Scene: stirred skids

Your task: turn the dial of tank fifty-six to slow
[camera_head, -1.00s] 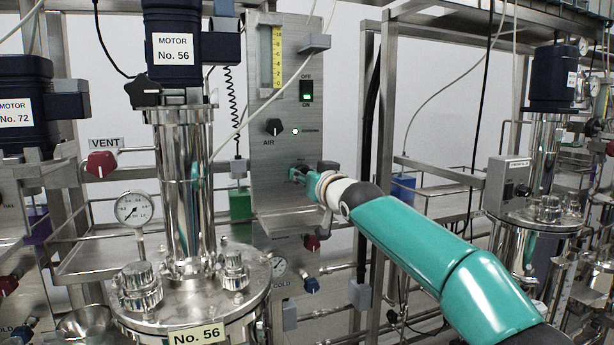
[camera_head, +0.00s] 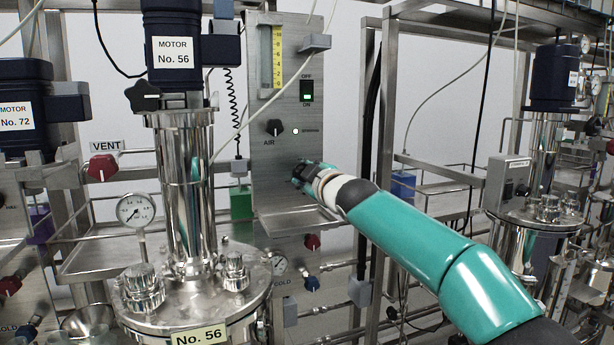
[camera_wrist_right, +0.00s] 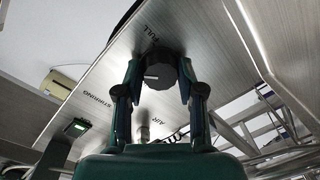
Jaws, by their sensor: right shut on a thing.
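The stirring dial (camera_wrist_right: 160,70) is a dark round knob on the metal panel (camera_head: 288,215) beside tank No. 56 (camera_head: 185,290). A light mark on the knob points left in the right wrist view. The word FULL is printed near the knob, and STIRRING lies to its lower left. My right gripper (camera_wrist_right: 158,82) has a finger on each side of the knob and is shut on it. My left gripper is not in view.
A lit green OFF/ON switch (camera_head: 307,92) and a yellow scale (camera_head: 277,57) sit higher on the panel. A thin light hose crosses in front of it. Motor No. 56 (camera_head: 172,50) stands to the left. Rails and shelves lie around the panel.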

